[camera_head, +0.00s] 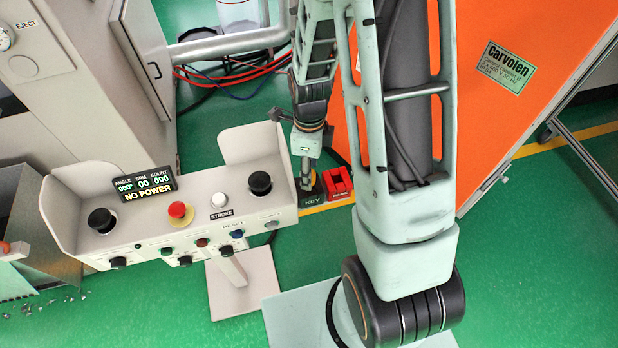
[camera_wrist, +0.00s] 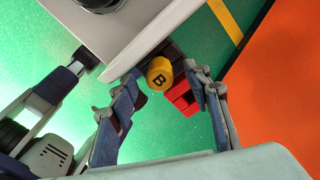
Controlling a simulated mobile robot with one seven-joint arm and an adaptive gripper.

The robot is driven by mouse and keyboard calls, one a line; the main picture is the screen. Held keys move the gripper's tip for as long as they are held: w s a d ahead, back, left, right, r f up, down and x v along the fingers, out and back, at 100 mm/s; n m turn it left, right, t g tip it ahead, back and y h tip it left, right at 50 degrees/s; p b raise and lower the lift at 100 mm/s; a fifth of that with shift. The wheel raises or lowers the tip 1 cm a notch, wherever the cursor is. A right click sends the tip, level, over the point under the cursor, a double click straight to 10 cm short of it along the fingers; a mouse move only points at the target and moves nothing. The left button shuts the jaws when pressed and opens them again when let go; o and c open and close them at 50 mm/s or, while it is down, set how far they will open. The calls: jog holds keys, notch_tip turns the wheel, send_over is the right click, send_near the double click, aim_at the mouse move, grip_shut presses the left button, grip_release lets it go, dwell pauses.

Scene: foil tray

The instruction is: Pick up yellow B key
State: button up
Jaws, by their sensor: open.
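The yellow B key (camera_wrist: 160,75) shows in the wrist view as a round yellow knob with a black letter B. It sits at the edge of the white control box, beside a red block. My gripper (camera_wrist: 164,72) is open, with one finger to the left of the key and one to the right. The fingers appear apart from it. In the head view my gripper (camera_head: 306,180) hangs down at the right end of the control box, just above a dark holder labelled KEY (camera_head: 312,201). I cannot make out the key clearly there.
A red block (camera_head: 338,183) stands right beside the KEY holder. The control box (camera_head: 165,225) with knobs, buttons and a NO POWER display (camera_head: 149,186) is to the left. A large orange panel (camera_head: 510,95) stands to the right. Green floor is open at lower right.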

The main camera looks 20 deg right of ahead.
jog(key=shift+f, duration=1.3)
grip_shut()
